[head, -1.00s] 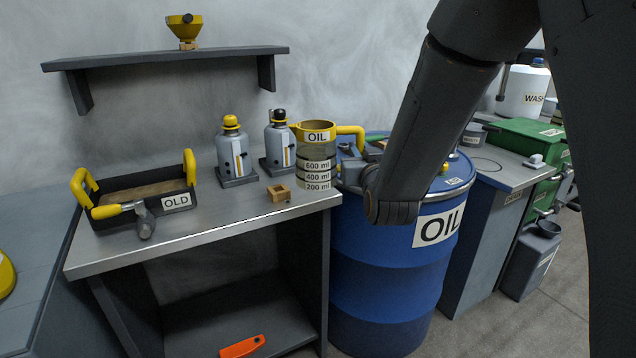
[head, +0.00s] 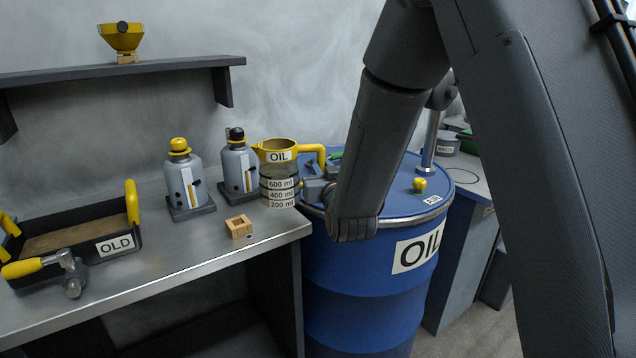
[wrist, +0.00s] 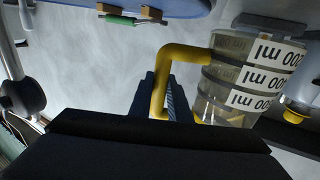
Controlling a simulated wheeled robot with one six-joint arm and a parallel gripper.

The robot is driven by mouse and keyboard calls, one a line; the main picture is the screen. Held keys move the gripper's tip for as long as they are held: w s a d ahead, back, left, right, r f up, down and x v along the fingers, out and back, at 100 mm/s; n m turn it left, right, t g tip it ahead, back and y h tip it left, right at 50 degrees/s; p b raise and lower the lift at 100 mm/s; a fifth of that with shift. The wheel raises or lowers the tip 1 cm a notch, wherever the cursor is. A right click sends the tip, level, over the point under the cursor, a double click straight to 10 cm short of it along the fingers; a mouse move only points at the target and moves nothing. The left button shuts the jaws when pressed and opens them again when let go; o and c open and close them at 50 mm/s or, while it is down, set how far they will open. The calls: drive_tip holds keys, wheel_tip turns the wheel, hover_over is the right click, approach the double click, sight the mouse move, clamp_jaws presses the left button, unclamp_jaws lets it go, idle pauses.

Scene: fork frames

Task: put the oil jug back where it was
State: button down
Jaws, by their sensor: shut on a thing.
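The oil jug (head: 280,184) is clear with a yellow rim, a yellow handle and labels reading OIL, 600 ml, 400 ml and 200 ml. It is upright at the right end of the metal bench (head: 190,262), close to the blue drum. I cannot tell whether its base touches the bench. My gripper (head: 317,172) is shut on the jug's handle from the right, partly hidden behind my arm. In the wrist view my fingers (wrist: 165,98) close around the yellow handle (wrist: 180,52), and the jug (wrist: 250,80) appears upside down.
Two grey bottles (head: 186,181) (head: 239,167) stand left of the jug. A small wooden block (head: 239,227) lies in front. The OLD tray (head: 78,222) and a hammer-like tool (head: 62,269) are further left. The blue OIL drum (head: 362,285) stands right. A shelf (head: 170,68) holds a yellow funnel (head: 121,38).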

drive_tip(key=shift+f, duration=2.1)
drive_tip(key=c, duration=1.7)
unclamp_jaws()
drive_tip(key=shift+o, duration=0.2)
drive_tip(key=shift+s, duration=0.1)
drive_tip(key=s+d+b, duration=0.1)
drive_tip(key=s+d, duration=0.1)
drive_tip(key=s, duration=0.9)
drive_tip(key=shift+s+d, duration=0.15)
drive_tip(key=shift+s, duration=0.2)
